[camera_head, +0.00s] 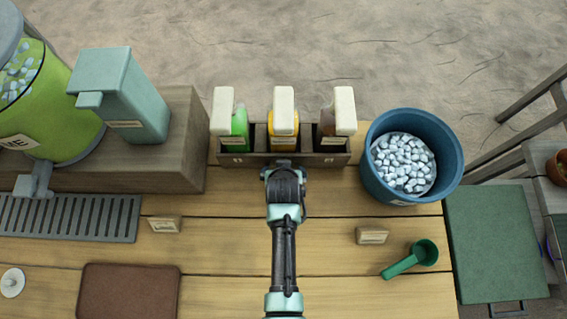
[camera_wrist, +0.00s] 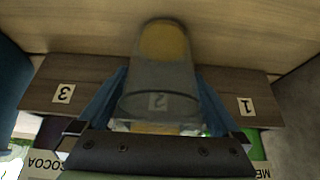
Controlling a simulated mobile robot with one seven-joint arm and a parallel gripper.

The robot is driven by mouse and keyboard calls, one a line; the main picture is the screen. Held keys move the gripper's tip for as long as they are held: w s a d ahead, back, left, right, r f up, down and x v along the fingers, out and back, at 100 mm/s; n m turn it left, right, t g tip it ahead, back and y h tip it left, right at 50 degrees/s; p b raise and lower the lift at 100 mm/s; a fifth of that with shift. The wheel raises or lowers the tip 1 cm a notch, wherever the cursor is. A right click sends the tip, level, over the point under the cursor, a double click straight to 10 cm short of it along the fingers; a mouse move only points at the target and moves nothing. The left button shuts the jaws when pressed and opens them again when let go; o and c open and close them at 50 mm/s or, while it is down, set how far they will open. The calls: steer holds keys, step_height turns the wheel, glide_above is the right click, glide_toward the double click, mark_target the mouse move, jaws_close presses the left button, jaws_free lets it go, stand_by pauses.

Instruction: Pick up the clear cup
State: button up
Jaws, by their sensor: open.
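The clear cup (camera_wrist: 160,85) shows in the wrist view, see-through and grey, in front of the rack's slot marked 2. A yellow-brown patch shows at its far round end; I cannot tell whether this is its contents or something seen through it. My gripper (camera_wrist: 163,95) is open, with one blue finger on each side of the cup. Whether the fingers touch the cup is unclear. In the head view, my gripper (camera_head: 284,168) is at the front of the rack's middle slot, and the cup is hidden by my arm.
A wooden rack (camera_head: 231,160) holds green, orange and brown bottles with white tops, close beyond my gripper. A blue bucket of ice (camera_head: 447,140) stands right, with a green scoop (camera_head: 404,265) in front. A green dispenser (camera_head: 60,110) and teal box (camera_head: 130,90) stand left.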

steer(key=c, duration=1.3)
